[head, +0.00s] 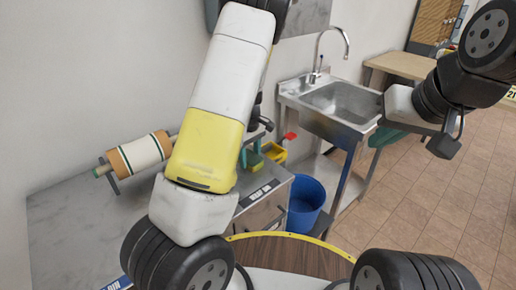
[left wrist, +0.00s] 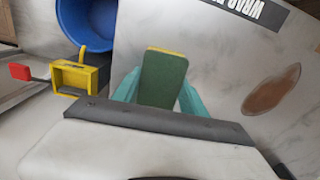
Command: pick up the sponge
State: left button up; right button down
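The sponge (left wrist: 163,80) is green on its broad face with a yellow edge, and fills the space between the teal fingers of my left gripper (left wrist: 161,88) in the left wrist view. Both fingers appear to touch its sides, and its near end is hidden by the gripper body. In the head view my left gripper (head: 248,158) is above the counter's right end, mostly hidden behind my arm. Whether the sponge is clear of the counter is hard to tell. My right gripper (head: 385,136) is far from it, at the sink's right; its finger opening is not clear.
A yellow box (head: 273,153) with a red part beside it is right of my left gripper. A blue bin (head: 305,203) stands below. A metal sink (head: 340,103) is behind. A roll (head: 140,153) sits on the grey counter (head: 75,215). Floor at right is free.

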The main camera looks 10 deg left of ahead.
aim_at(250, 156)
pick_arm(q)
jog(key=shift+c, duration=1.4)
jog(key=shift+r, duration=0.15)
jog(key=shift+r, duration=0.6)
notch_tip(250, 156, up, 2)
jog(key=shift+r, duration=0.2)
jog(key=s+d, duration=0.1)
jog(key=s, duration=0.4)
jog(key=s+d, duration=0.2)
jog(key=s, duration=0.3)
jog(key=s+d+r, duration=0.1)
jog(key=s+d, duration=0.1)
jog(key=s, duration=0.3)
jog(key=shift+s+r, duration=0.1)
jog(key=shift+s, duration=0.05)
jog(key=o, duration=0.7)
jog(key=shift+c, duration=0.2)
jog(key=c, duration=0.6)
jog(key=shift+o, duration=0.2)
